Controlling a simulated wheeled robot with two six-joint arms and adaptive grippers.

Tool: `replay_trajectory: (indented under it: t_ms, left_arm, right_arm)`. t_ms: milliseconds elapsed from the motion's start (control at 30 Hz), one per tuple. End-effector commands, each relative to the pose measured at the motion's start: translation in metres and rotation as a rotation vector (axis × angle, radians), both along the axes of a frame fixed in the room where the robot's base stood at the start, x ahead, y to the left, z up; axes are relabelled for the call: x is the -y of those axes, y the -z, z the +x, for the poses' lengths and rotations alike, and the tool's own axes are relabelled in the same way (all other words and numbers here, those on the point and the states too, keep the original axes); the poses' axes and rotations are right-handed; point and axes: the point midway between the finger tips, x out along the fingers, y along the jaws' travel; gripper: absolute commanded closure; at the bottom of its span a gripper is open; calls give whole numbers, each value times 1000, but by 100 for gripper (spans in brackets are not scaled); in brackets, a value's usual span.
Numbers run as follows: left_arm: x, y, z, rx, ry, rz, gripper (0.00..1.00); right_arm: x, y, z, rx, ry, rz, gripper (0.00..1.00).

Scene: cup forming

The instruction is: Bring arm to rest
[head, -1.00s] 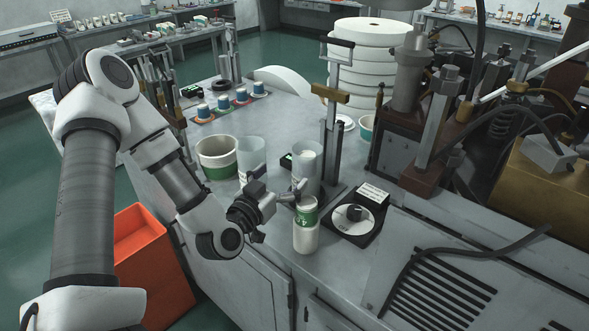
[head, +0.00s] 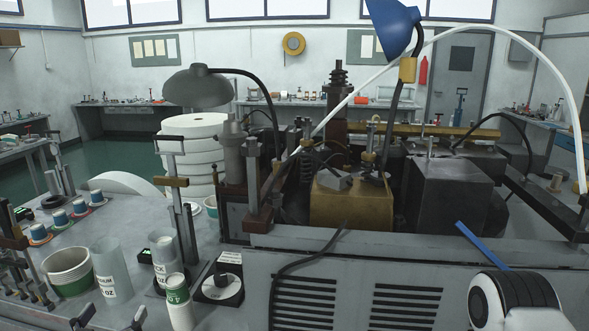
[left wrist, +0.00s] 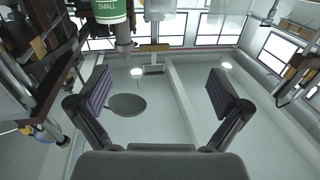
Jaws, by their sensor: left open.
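My left gripper (head: 112,319) shows at the bottom left edge of the head view, with only its fingertips in sight. It is open, and in the left wrist view the gap between its pads (left wrist: 160,92) is empty. A white container with a green label (head: 178,303) stands upright on the bench, just right of the gripper and apart from it. Its green label reading SMALL (left wrist: 112,10) shows at the top of the left wrist view, beyond the fingers. Most of the left arm is out of the head view.
A green-and-white tub (head: 70,272), a clear cylinder (head: 112,270) and another cylinder (head: 165,255) stand close by. A dial unit (head: 221,287) sits right of the container. Several small blue-topped cups (head: 78,207) stand behind. Machinery (head: 350,200) fills the middle.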

Motion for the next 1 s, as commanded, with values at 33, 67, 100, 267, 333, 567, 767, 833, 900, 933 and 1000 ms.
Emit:
replay_trajectory:
  t_ms: [33, 67, 100, 267, 333, 567, 767, 833, 900, 933, 1000]
  left_arm:
    - [0, 2, 0, -4, 0, 1, 0]
    - [1, 11, -2, -20, 3, 3, 0]
    - [4, 19, -3, -39, 13, 12, 0]
    - [23, 50, -6, -113, 70, 61, 0]
    - [34, 65, -8, -151, 99, 87, 0]
    - [74, 138, -27, -355, 221, 173, 0]
    - [116, 233, -76, -680, 350, 197, 0]
    - [131, 275, -111, -859, 388, 188, 0]
    - [141, 313, -154, -1064, 392, 161, 0]
    - [143, 325, -173, -1150, 379, 144, 0]
    - [141, 342, -212, -1342, 302, 87, 0]
  right_arm:
    - [0, 0, 0, -1, 0, 0, 60]
    - [0, 2, 0, -1, 0, 0, 60]
    - [0, 3, 0, 0, 0, 0, 60]
    - [0, 6, 0, 0, 0, 0, 60]
    - [0, 8, 0, 1, 0, 0, 60]
    - [0, 13, 0, 0, 0, 0, 60]
    - [0, 20, 0, 0, 0, 0, 60]
    - [0, 23, 0, 0, 0, 0, 60]
    - [0, 25, 0, 0, 0, 0, 60]
    - [0, 26, 0, 0, 0, 0, 60]
    - [0, 25, 0, 0, 0, 0, 60]
